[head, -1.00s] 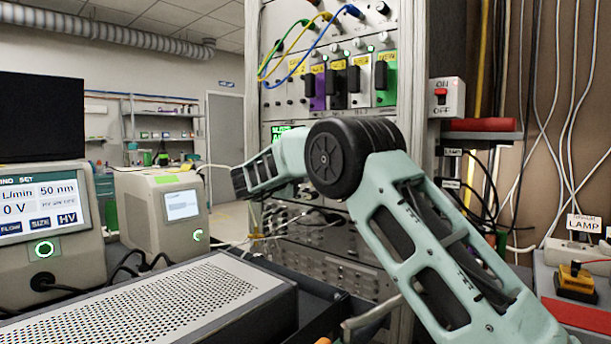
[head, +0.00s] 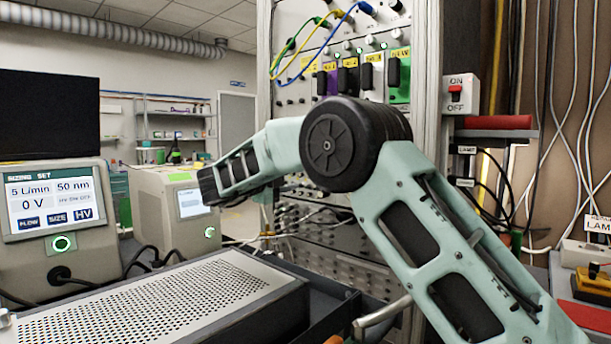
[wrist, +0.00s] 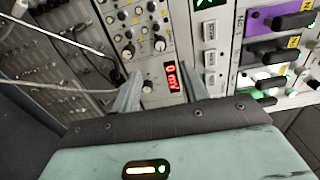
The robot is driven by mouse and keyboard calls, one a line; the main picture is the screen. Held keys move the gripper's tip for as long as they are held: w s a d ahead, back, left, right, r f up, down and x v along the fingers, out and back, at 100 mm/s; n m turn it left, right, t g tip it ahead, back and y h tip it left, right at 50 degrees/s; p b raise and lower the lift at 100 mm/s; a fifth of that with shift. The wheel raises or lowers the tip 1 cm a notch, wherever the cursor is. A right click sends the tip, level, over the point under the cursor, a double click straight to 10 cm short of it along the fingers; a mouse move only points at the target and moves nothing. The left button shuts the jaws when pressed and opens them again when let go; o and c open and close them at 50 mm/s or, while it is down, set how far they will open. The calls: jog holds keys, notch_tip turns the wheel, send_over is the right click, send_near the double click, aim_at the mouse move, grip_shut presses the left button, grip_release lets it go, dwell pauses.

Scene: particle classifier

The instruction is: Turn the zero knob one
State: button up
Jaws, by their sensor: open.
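In the wrist view, my gripper (wrist: 161,68) is open, its two grey fingers spread and pointing at the rack's instrument panel. A red "0 mV" display (wrist: 172,76) shows between the fingers. A small knob (wrist: 147,87) is left of the display, and another small light knob (wrist: 174,85) is close to its lower edge. The labels are too small to read, so I cannot tell which is the zero knob. No contact with any knob shows. In the head view my arm hides the gripper.
The rack (head: 340,260) carries hanging cables, with dark-handled modules (head: 400,75) higher up. A sizing set (head: 50,215) and a perforated box (head: 150,300) are at left. An ON/OFF switch (head: 456,95) is at right. White cables (wrist: 60,85) cross the panel in the wrist view.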

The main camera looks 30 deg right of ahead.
jog(key=v, duration=0.6)
jog(key=shift+a, duration=0.15)
